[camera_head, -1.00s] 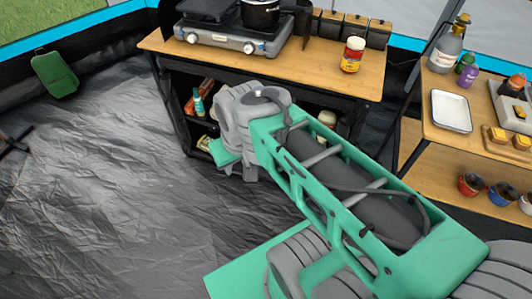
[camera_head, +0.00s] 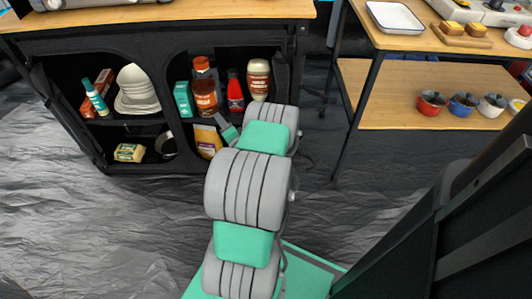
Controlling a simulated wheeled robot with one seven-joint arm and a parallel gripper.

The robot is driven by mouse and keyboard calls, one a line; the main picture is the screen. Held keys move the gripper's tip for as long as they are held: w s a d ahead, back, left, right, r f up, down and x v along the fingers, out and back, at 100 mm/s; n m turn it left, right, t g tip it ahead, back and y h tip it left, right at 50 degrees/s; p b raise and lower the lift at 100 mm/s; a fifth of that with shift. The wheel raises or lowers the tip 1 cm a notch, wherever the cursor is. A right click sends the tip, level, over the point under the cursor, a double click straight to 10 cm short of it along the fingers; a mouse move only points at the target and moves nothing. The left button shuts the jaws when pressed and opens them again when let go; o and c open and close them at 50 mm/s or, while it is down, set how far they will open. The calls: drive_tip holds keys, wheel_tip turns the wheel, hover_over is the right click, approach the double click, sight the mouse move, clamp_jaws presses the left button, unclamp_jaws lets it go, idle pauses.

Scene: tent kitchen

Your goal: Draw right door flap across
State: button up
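The black fabric cabinet (camera_head: 55,45) stands under the wooden counter at the back left, with two arched openings. Both openings show their shelves uncovered. The right opening holds bottles, a green box and a yellow packet. I cannot clearly make out the right door flap; dark fabric (camera_head: 284,75) borders that opening on its right side. My arm reaches up the middle of the picture to the front of the right opening. A small grey and green part of my gripper (camera_head: 226,127) shows at its lower edge. The fingers are mostly hidden behind my arm.
The left opening holds bowls (camera_head: 137,95), a bottle and a yellow pack. A wooden two-tier table (camera_head: 400,85) with cups and a tray stands at the right. A dark slanted shape (camera_head: 440,235) fills the lower right. The floor at left is clear.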

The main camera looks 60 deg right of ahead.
drive_tip(key=s+d+f+m+g+h+b, duration=0.1)
drive_tip(key=s+d+f+m+g+h, duration=0.2)
drive_tip(key=s+f+m, duration=0.45)
drive_tip(key=s+d+f+m+g+h+b, duration=0.2)
drive_tip(key=s+d+f+g+h, duration=0.15)
drive_tip(key=s, duration=0.65)
drive_tip(key=w+x, duration=0.1)
drive_tip(key=x, duration=0.6)
drive_tip(key=shift+a+r, duration=0.2)
clamp_jaws()
